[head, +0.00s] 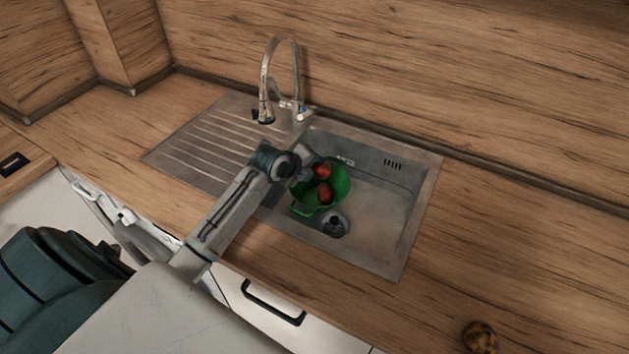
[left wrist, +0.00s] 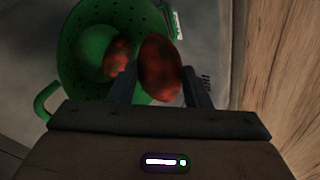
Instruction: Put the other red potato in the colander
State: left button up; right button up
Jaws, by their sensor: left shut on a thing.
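A green colander (head: 301,207) stands in the sink basin. One red potato (head: 325,195) lies inside it; it also shows in the left wrist view (left wrist: 118,56). My left gripper (head: 312,167) is over the colander. In the left wrist view its fingers (left wrist: 160,85) are shut on the other red potato (left wrist: 160,66). This held potato (head: 321,171) is above the colander's right part in the wrist view, close to the rim. Its exact height above the colander bottom is hard to tell. My right gripper is in neither view.
The steel sink (head: 385,225) has a drainboard (head: 203,140) at left and a drain (head: 335,224) in front of the colander. A curved faucet (head: 282,45) rises behind. A brownish round item (head: 480,338) lies on the wooden counter (head: 500,240) at lower right.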

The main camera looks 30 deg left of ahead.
pick_arm(q)
notch_tip(320, 180, down, 6)
jog(key=p, duration=0.1)
jog(key=shift+f, duration=0.1)
jog(key=shift+f, duration=0.25)
jog(key=o, duration=1.2)
jog(key=shift+c, duration=0.2)
jog(key=shift+r, duration=0.1)
jog(key=b+v, duration=0.2)
jog(key=v, duration=1)
jog(key=shift+r, duration=0.25)
